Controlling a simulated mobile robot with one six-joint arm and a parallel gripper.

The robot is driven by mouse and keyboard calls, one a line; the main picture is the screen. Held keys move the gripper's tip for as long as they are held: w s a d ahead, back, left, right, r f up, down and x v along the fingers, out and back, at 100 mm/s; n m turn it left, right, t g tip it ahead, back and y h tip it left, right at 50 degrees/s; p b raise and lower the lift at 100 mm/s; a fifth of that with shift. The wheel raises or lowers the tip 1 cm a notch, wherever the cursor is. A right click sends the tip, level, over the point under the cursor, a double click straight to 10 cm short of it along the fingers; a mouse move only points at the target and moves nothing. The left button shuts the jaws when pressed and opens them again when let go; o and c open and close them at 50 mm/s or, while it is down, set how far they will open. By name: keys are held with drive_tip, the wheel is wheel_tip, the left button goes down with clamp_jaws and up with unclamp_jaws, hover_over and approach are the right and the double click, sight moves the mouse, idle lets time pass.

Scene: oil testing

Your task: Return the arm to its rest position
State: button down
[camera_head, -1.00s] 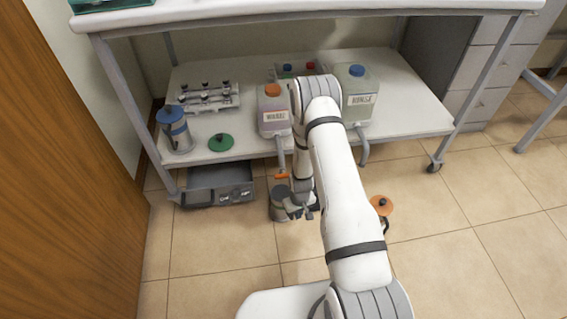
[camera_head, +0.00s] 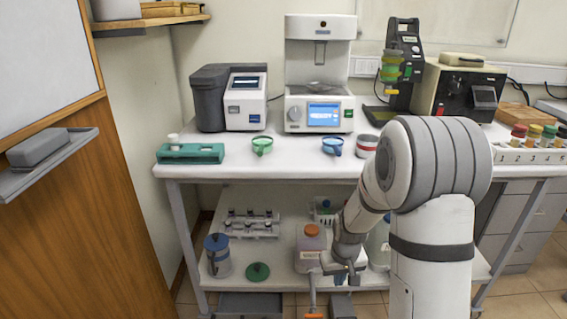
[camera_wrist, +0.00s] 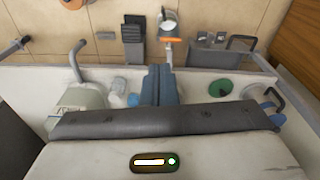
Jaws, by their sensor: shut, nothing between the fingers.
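My white and grey arm rises on the right of the head view, with its elbow in front of the upper bench top (camera_head: 265,160). Its forearm angles down to the left. My gripper (camera_head: 342,274) hangs in front of the lower shelf, close to the waste container (camera_head: 311,248) in the picture; I cannot tell whether they touch. In the wrist view, the two blue-grey fingers of my gripper (camera_wrist: 158,70) lie together, shut and empty.
Instruments (camera_head: 318,80) and cups (camera_head: 262,146) stand on the bench top.

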drive_tip(key=s+r+p, duration=0.4)
drive_tip(key=s+r, duration=0.3)
drive_tip(key=r, duration=0.4)
drive_tip(key=s+r+m+t+p, duration=0.1)
drive_tip(key=s+r+p, duration=0.4)
drive_tip(key=r, duration=0.7)
drive_tip(key=s+r+p, duration=0.5)
drive_tip(key=s+r, duration=0.3)
drive_tip(key=r, duration=0.4)
drive_tip(key=shift+s+m, duration=0.3)
drive_tip(key=shift+s, duration=0.05)
drive_tip(key=c, duration=2.1)
unclamp_jaws()
drive_tip(key=shift+a+r, duration=0.1)
